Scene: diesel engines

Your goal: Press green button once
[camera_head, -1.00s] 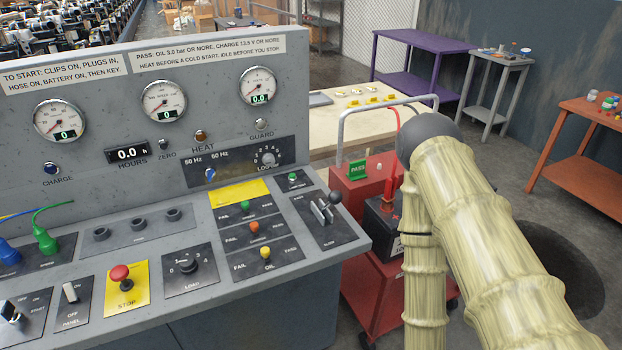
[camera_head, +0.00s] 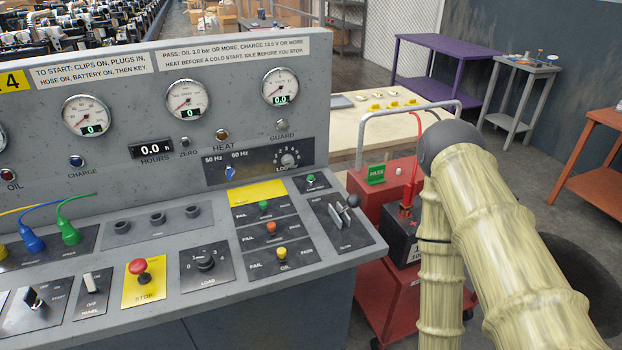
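A small green button (camera_head: 311,179) sits on a dark plate at the right end of the grey console's sloped desk, right of the yellow label. A green-capped toggle (camera_head: 263,205) stands to its lower left, in the top row of the PASS/FAIL switches. The button looks uncovered, and nothing touches it. My arm rises at the right of the picture and bends down at a dark elbow, right of the console. My gripper is out of the picture, so its state does not show.
The console (camera_head: 200,120) carries gauges, a red STOP button (camera_head: 138,266), a load knob (camera_head: 206,263) and a lever (camera_head: 352,201) close to the green button's right. A red cart (camera_head: 380,200) with a battery stands between the console and my arm.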

